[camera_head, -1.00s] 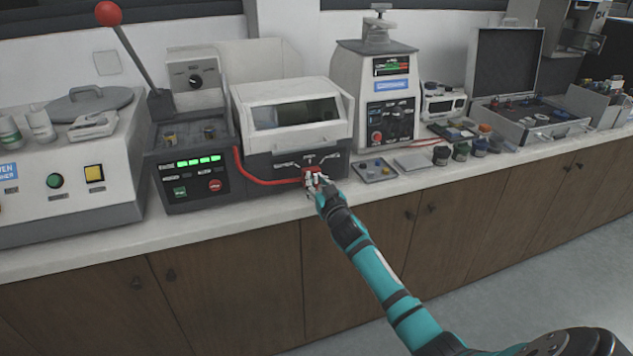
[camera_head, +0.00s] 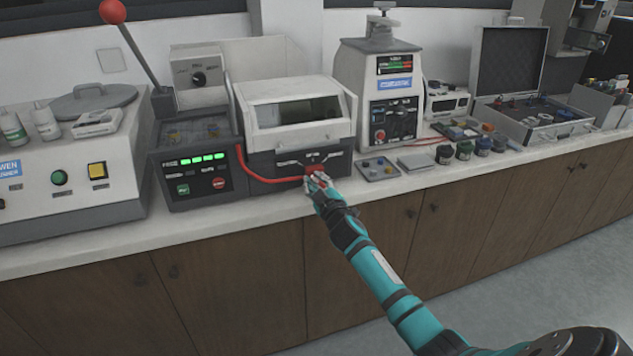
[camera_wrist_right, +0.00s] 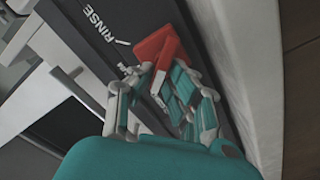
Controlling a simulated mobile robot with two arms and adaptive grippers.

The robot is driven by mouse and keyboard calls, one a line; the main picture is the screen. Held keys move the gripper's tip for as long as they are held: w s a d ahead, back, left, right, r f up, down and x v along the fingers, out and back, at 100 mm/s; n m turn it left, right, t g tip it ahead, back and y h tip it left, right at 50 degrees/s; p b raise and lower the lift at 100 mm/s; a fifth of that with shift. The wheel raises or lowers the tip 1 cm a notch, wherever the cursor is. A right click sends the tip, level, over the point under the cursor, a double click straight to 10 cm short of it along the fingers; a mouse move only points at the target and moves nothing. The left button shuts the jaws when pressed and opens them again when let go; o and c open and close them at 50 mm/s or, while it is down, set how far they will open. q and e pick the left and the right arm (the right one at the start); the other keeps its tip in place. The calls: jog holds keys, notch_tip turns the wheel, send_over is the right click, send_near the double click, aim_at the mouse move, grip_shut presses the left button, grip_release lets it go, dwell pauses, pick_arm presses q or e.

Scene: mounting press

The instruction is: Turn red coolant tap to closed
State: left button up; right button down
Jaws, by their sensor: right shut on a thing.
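The red coolant tap (camera_head: 315,170) sits low on the dark front panel of the white-lidded machine (camera_head: 296,112). It also shows in the right wrist view (camera_wrist_right: 158,52), with a red handle between the fingers and the word RINSE on the panel beside it. My right gripper (camera_head: 315,182) is shut on the tap handle; in the wrist view its fingers (camera_wrist_right: 160,92) lie on both sides of it. The gripper covers part of the tap in the head view. The panel's other lettering is too small to read there. My left gripper is not in view.
A red hose (camera_head: 262,178) runs along the machine's front to the tap. A control unit with green lights (camera_head: 203,157) stands to the left. A small tray (camera_head: 377,169) and several jars (camera_head: 465,150) stand on the counter to the right. The floor in front is clear.

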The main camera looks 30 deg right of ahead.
jog(key=shift+r+n, duration=0.1)
jog(key=shift+n, duration=0.3)
jog(key=c, duration=1.3)
grip_release()
jog(key=shift+d, duration=0.1)
jog(key=shift+s, duration=0.2)
jog(key=v, duration=1.1)
jog(key=shift+s, duration=0.3)
